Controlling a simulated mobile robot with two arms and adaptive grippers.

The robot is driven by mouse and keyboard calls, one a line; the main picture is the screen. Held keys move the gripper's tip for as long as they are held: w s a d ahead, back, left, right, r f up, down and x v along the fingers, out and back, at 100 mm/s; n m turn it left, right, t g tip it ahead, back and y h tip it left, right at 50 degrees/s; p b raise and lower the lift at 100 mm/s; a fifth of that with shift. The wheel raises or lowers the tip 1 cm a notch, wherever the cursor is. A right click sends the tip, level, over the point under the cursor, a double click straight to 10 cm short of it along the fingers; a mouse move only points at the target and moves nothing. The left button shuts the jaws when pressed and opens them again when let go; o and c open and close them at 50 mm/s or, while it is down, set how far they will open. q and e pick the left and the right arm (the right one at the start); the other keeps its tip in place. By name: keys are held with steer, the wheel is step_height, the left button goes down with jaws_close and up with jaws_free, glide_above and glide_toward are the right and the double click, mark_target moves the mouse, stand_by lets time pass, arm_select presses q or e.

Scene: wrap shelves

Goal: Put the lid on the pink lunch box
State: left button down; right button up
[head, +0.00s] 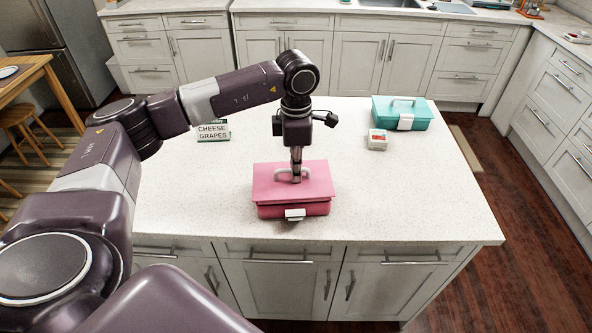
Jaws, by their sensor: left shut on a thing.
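The pink lunch box (275,212) stands on the white island counter, near its front edge, with a pale latch on its front. Its pink lid (318,187), with a light handle on top, lies over the box opening. I cannot tell whether the lid rests fully on the rim or sits slightly above it. My left gripper (296,178) points straight down over the lid and is shut on its handle. The inside of the box is hidden by the lid. My right gripper is not in view.
A teal lunch box (385,115) stands at the back right of the counter (420,200). A small clear container with something red (377,140) sits in front of it. A card reading "CHEESE GRAPES" (213,132) stands at the back left. The counter right of the pink box is clear.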

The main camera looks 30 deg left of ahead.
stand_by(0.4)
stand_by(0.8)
arm_select(q)
steer(key=shift+f+b, duration=1.15)
steer(key=shift+f, duration=0.05)
steer(key=c, duration=2)
jaws_free()
steer(key=shift+r, duration=0.1)
step_height(320, 180, up, 12)
